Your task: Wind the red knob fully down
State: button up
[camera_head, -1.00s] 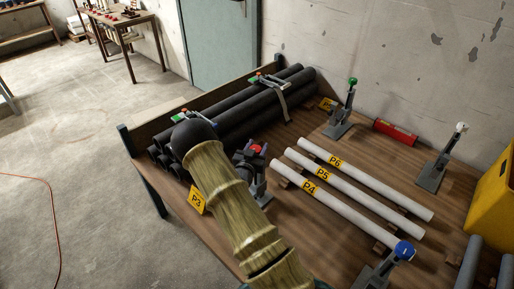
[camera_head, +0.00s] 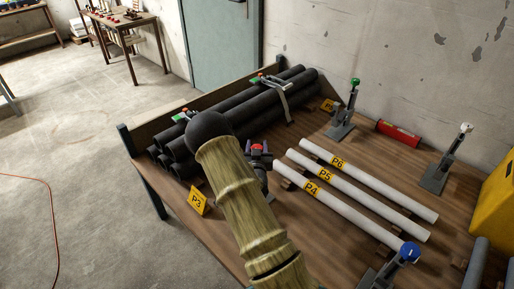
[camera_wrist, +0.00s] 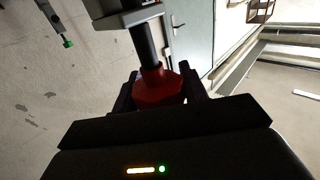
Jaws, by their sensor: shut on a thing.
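The red knob (camera_wrist: 158,88) is a faceted red piece on a dark stem (camera_wrist: 145,45), in the middle of the wrist view. My gripper (camera_wrist: 158,94) has a dark finger on each side of the knob and is shut on it. In the head view the red knob (camera_head: 257,147) shows as a small red spot between dark parts, just right of my arm. Its stand is mostly hidden there by my arm and gripper. How far down the knob sits cannot be told.
Black pipes (camera_head: 265,104) lie strapped at the table's back left. White pipes (camera_head: 360,200) lie to the right. Stands with a green knob (camera_head: 354,81), a white knob (camera_head: 466,127) and a blue knob (camera_head: 409,252) rise around them. A red cylinder (camera_head: 397,133) lies near the wall.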

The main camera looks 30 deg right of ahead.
jog(key=o, duration=1)
jog(key=shift+s, duration=0.1)
jog(key=p+v, duration=0.2)
jog(key=v, duration=1.5)
jog(key=shift+s, duration=0.1)
